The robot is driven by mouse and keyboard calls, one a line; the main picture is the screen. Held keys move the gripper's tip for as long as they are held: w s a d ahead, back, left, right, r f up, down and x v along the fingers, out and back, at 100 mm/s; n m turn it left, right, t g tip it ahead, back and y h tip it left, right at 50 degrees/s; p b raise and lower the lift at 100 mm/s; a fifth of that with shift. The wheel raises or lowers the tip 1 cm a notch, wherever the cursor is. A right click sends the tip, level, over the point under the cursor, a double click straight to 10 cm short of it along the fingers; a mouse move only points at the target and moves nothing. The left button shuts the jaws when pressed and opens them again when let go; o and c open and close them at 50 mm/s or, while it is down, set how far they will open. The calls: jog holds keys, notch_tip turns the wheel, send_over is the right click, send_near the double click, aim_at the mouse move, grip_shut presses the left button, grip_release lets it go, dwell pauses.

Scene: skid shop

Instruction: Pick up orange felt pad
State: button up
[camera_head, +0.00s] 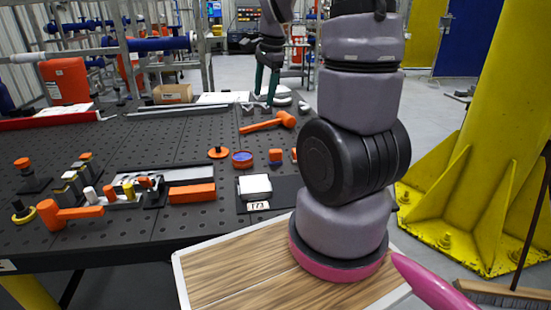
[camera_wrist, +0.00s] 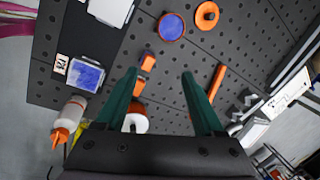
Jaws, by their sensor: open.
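I cannot tell for sure which orange piece is the felt pad. A small orange piece with a blue-grey top (camera_wrist: 147,60) lies on the black perforated table in the wrist view, with another small orange piece (camera_wrist: 140,86) just below it. In the head view, small orange pieces (camera_head: 275,157) lie right of a round blue-topped orange tin (camera_head: 242,159). An orange disc (camera_head: 218,152) lies left of the tin, and shows in the wrist view (camera_wrist: 207,14). My gripper (camera_wrist: 160,73) has its green fingers apart and empty above the table; it also shows in the head view (camera_head: 265,99).
An orange mallet (camera_head: 270,122) lies on the table below my gripper. A dark mat with a white box (camera_head: 255,187) lies near the front edge. Orange blocks, a clamp and another mallet (camera_head: 65,214) fill the left. A white bottle (camera_wrist: 70,118) shows in the wrist view.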

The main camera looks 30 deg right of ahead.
jog(key=w+d+f+m+g, duration=0.25)
jog(key=d+f+m, duration=0.25)
jog(key=f, duration=0.7)
send_over(275, 151)
jog(key=shift+h, duration=0.4)
jog(key=f, duration=0.4)
jog(key=shift+w+d+f, duration=0.2)
jog(key=shift+d+f, duration=0.05)
jog(key=shift+f, duration=0.05)
jog(key=shift+s+a+f, duration=0.1)
jog(key=shift+s+f, duration=0.05)
jog(key=shift+f, duration=2.95)
jog(key=shift+c, duration=0.3)
grip_shut()
